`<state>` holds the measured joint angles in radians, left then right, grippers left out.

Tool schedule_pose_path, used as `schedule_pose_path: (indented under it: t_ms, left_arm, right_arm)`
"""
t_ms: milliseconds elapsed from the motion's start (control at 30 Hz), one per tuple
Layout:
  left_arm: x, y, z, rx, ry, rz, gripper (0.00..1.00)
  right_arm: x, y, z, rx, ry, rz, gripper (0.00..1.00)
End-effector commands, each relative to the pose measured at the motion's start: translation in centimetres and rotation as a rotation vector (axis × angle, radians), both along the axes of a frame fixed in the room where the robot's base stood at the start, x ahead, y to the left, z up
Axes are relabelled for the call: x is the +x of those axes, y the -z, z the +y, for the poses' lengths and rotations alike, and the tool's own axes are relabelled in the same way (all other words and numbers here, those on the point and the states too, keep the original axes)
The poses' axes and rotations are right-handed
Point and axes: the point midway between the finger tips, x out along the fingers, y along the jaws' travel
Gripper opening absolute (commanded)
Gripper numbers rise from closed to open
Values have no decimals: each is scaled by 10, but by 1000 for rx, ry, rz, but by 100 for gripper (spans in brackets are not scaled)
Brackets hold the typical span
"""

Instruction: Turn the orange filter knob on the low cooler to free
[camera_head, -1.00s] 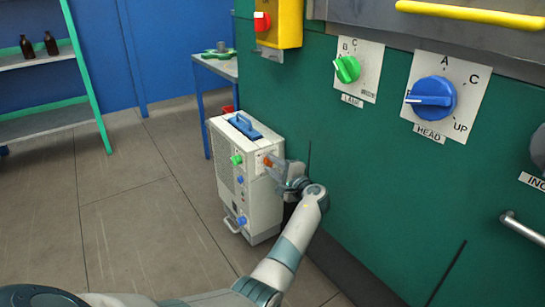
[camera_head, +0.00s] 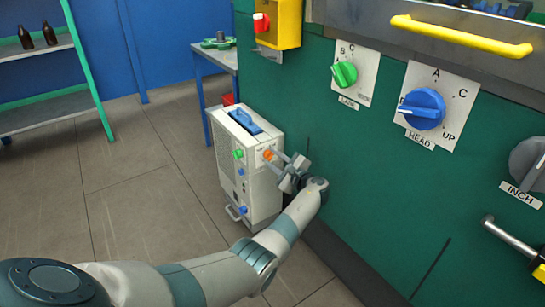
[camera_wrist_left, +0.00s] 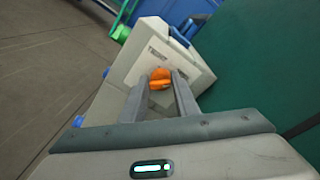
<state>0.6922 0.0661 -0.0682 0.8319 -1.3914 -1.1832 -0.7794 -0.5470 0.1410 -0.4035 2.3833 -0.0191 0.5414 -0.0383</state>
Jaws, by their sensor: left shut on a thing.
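The low cooler (camera_head: 252,180) is a white-grey box with a blue top handle, standing on the floor against the green wall. Its orange filter knob (camera_head: 267,154) is on the upper part of the front panel. In the left wrist view the orange knob (camera_wrist_left: 160,75) shows between the two finger ends. My left gripper (camera_head: 276,158) reaches it from the right and is shut on it. The fingers also show in the left wrist view (camera_wrist_left: 160,87). The knob's scale marks are too small to read. My right gripper is not in view.
A green knob (camera_head: 238,154) and blue knobs (camera_head: 243,210) sit on the cooler. The green wall holds a green dial (camera_head: 344,74) and a blue dial (camera_head: 422,108). A blue-legged table (camera_head: 214,58) stands behind.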

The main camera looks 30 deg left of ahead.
Motion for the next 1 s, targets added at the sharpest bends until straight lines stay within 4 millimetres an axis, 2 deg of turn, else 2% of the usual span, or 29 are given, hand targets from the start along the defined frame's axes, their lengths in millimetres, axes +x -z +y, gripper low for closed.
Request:
schedule_pose_path:
  t_ms: [367,400,433,467,833,1000]
  left_arm:
    - [2,-3,0,5,4,2,6]
    - [2,-3,0,5,4,2,35]
    - [2,-3,0,5,4,2,42]
    - [2,-3,0,5,4,2,45]
    - [0,-1,-2,3,2,4,45]
    - [-4,-2,-13,3,3,5,45]
  right_arm:
    - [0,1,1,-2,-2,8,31]
    - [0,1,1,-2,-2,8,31]
    - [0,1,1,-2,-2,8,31]
    - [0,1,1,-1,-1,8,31]
    - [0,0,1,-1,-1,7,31]
    - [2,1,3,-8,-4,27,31]
